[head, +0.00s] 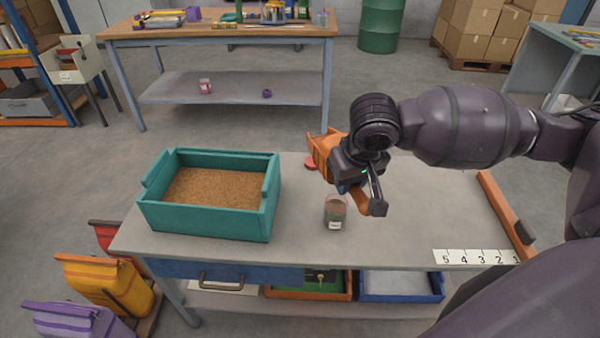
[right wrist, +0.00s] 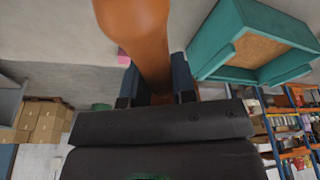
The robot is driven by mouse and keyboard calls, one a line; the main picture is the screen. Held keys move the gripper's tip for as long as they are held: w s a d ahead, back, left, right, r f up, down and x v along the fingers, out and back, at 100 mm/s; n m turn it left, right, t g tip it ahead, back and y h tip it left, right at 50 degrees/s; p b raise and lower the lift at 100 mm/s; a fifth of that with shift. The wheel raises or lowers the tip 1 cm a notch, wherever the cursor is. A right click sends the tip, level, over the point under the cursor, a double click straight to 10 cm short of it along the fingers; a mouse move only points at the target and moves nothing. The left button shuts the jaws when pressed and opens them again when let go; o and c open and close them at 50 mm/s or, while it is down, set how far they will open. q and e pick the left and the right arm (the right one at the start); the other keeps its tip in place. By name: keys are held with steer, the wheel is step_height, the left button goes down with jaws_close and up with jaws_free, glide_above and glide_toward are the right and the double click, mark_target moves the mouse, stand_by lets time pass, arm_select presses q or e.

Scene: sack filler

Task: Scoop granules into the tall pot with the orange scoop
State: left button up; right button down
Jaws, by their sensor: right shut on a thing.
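My right gripper (head: 359,194) is shut on the handle of the orange scoop (head: 322,150) and holds it above the table. In the right wrist view the orange scoop (right wrist: 138,40) rises from between the fingers of my right gripper (right wrist: 156,90). The inside of the scoop is hidden, so I cannot tell its load. A clear pot (head: 335,213) with a label and dark contents stands upright on the table, just below and left of the gripper. Brown granules (head: 215,189) fill the bottom of a teal box (head: 205,222) at the left; the box also shows in the wrist view (right wrist: 230,42). My left gripper is out of view.
The grey table (head: 390,240) is clear around the pot. An orange bar (head: 506,214) and a number strip (head: 474,256) are at the right. Colored sacks (head: 108,283) stand at the lower left.

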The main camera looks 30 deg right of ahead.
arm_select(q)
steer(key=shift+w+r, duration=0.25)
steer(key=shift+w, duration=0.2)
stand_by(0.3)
